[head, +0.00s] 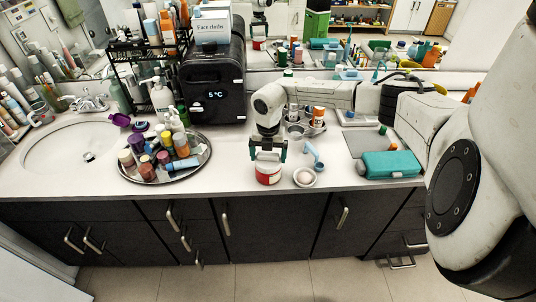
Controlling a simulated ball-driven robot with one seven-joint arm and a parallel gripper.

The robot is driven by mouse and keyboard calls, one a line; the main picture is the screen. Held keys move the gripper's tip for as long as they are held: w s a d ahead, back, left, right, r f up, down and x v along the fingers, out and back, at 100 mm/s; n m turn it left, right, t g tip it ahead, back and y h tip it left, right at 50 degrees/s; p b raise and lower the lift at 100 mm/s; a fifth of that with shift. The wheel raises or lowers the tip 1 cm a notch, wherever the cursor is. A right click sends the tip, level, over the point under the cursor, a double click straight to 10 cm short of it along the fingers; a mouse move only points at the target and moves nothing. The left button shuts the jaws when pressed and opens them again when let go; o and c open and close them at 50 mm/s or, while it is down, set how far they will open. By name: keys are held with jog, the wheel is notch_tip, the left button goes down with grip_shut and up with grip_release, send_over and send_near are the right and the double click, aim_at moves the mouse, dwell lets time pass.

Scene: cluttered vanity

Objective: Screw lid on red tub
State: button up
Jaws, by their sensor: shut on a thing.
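The red tub (268,178) stands upright near the counter's front edge, left of a small round white dish. A white lid (268,166) shows at its top. My gripper (268,158), with dark green fingers, points down directly above the tub and is shut on the lid. The fingers partly cover the lid. I cannot tell at this size whether the lid sits fully flat on the rim.
The white dish (306,177) and a light blue tool (314,157) are close on the right. A teal case (392,164) lies farther right. A round tray (190,170) crowded with bottles is left. A black cooler (213,90) stands behind. Bare counter lies between tray and tub.

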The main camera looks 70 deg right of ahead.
aim_at(269, 153)
jog(key=shift+r, duration=0.1)
jog(key=m, duration=0.4)
jog(key=shift+m, duration=0.3)
jog(key=o, duration=0.8)
jog(key=shift+s, duration=0.1)
notch_tip(269, 153, up, 11)
jog(key=shift+f+b, duration=0.1)
jog(key=shift+b, duration=1.15)
